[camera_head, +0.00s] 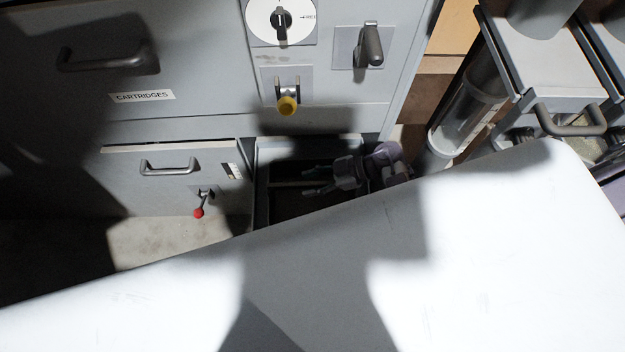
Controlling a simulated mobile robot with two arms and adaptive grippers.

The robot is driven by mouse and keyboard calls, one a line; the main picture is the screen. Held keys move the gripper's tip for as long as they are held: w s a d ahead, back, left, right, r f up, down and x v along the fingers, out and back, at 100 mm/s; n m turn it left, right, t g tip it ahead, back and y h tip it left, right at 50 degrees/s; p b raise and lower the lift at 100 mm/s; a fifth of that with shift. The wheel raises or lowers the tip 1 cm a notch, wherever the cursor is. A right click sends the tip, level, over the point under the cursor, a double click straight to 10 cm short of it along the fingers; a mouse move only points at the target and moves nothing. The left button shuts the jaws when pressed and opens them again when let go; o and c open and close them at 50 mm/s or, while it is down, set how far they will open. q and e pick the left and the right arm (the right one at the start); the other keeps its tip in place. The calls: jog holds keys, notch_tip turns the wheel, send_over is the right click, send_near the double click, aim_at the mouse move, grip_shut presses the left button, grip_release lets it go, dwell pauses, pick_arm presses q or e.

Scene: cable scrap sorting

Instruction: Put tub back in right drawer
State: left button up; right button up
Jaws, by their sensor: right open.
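The right drawer (262,190) is pulled open low in the grey cabinet, and its inside is in deep shadow. My right gripper (311,180) is over the drawer opening, its two fingers pointing left and apart, with nothing visible between them. A dark shape with a pale edge lies below and left of the fingers; I cannot tell whether it is the tub or the drawer floor. The drawer's front is hidden behind the white surface in the foreground. My left gripper is not in view.
The white surface (500,250) fills the foreground. The left drawer (168,180) has a handle and a red-knobbed lever (199,212). Above are a drawer labelled cartridges (142,97), a rotary switch (281,20) and a yellow knob (288,105). A grey cart (555,75) stands at the right.

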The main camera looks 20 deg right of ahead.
jog(key=shift+d, duration=0.1)
jog(key=v, duration=0.7)
jog(key=shift+s+d+r, duration=0.1)
jog(key=shift+d+r, duration=0.05)
